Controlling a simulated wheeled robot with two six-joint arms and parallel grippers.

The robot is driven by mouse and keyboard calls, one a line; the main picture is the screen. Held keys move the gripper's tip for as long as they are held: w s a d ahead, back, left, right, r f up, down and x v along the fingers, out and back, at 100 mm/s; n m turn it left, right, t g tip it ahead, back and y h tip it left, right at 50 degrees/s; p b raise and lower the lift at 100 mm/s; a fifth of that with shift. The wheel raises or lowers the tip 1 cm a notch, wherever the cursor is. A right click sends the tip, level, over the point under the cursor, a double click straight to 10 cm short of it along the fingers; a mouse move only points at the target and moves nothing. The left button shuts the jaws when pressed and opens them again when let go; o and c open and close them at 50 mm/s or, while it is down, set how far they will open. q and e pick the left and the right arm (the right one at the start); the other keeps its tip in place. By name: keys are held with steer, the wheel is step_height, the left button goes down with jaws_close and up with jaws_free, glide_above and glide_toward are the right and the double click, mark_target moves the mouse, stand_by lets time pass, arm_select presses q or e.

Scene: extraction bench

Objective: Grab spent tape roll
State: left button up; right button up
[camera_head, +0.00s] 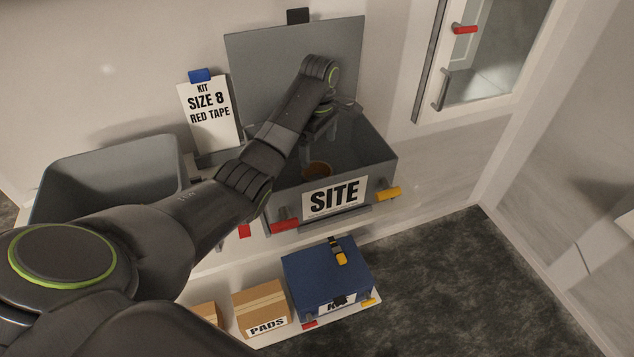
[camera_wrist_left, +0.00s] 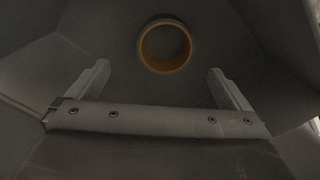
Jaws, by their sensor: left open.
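The tape roll (camera_head: 318,168) is a brown-orange ring lying inside the grey open box labelled SITE (camera_head: 385,176). In the left wrist view the tape roll (camera_wrist_left: 165,69) shows as a full ring around a dark hole, on the box's grey inside. My left gripper (camera_head: 322,128) reaches down into the box, above and behind the roll. In the wrist view my left gripper (camera_wrist_left: 158,70) is open, with its fingers wide apart and nothing between them. The roll appears beyond the fingertips, roughly centred between them. My right gripper is not in view.
The SITE box's raised lid (camera_head: 250,65) stands behind my arm. A sign reading SIZE 8 RED TAPE (camera_head: 209,122) stands to its left, near a grey bin (camera_head: 115,165). Below are a blue case (camera_head: 315,272) and a PADS carton (camera_head: 260,300). A glass-doored cabinet (camera_head: 490,55) is at right.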

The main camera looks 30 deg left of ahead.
mark_target(318, 162)
arm_select(q)
step_height(318, 162, down, 4)
steer(key=shift+s+d+r+p, duration=0.1)
steer(key=shift+s+d+p, duration=0.05)
steer(key=shift+p, duration=0.6)
steer(key=shift+f, duration=0.2)
steer(key=shift+s+f+p, duration=0.15)
steer(key=shift+f+p, duration=0.35)
steer(key=shift+f, duration=0.15)
steer(key=f+p, duration=0.1)
steer(key=f, duration=0.2)
steer(key=shift+s+f, duration=0.2)
steer(key=shift+f, duration=0.45)
steer(key=c, duration=1)
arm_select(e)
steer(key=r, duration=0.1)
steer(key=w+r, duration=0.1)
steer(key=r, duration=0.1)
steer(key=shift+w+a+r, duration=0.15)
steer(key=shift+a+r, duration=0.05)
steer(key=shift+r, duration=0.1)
arm_select(q)
steer(key=shift+r, duration=0.1)
